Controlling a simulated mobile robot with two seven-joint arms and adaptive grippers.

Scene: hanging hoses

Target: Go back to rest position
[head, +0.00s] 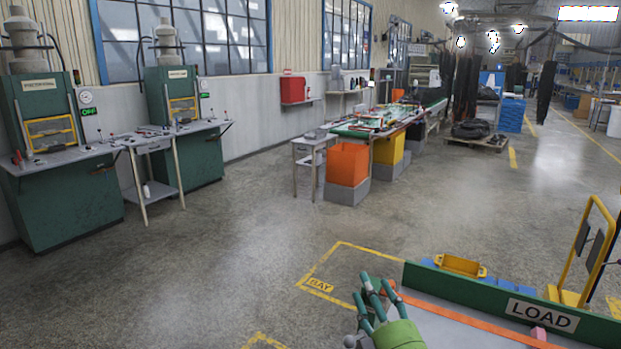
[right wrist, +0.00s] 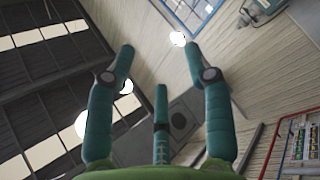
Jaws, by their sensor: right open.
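My right gripper (head: 374,292), green with teal fingers, is at the bottom of the head view, just left of the end of a bench marked LOAD. Its fingers point up. In the right wrist view the fingers of the right gripper (right wrist: 158,55) are spread apart with nothing between them, and the ceiling and a wall show behind. My left gripper is not in the head view. No hose is seen in either gripper.
The LOAD board (head: 542,315) edges the bench at bottom right. A yellow trolley (head: 589,255) stands behind it. Yellow lines mark a BAY (head: 320,284) on the open floor. Green machines (head: 65,205) stand at left; an orange bin (head: 347,164) stands mid-room.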

